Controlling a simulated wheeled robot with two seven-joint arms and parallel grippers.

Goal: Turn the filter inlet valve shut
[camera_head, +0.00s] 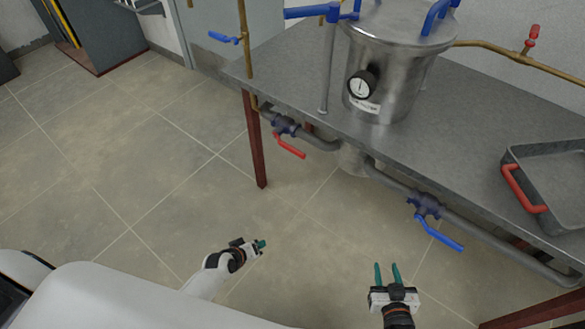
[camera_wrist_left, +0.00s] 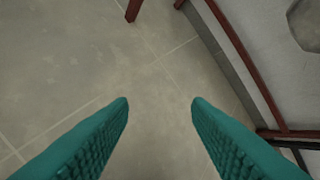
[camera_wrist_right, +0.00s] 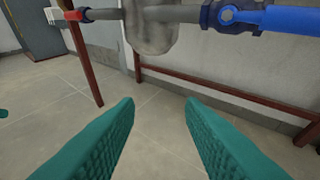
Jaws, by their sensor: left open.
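A valve with a red lever (camera_head: 290,146) sits on the grey pipe under the table's front edge. A valve with a blue lever (camera_head: 440,236) sits further right on that pipe. No label shows which is the inlet valve. The steel filter vessel (camera_head: 396,75) with a round gauge stands on the table above. My right gripper (camera_head: 386,268) is open and empty, left of and below the blue lever. The blue lever (camera_wrist_right: 290,20) and red lever (camera_wrist_right: 80,14) also show in the right wrist view. My left gripper (camera_head: 262,244) is open and empty, below the red lever.
The grey table (camera_head: 300,75) overhangs the pipe, with a dark red leg (camera_head: 254,140) at left. A tray with a red handle (camera_head: 523,189) lies at right. The floor before the table is clear.

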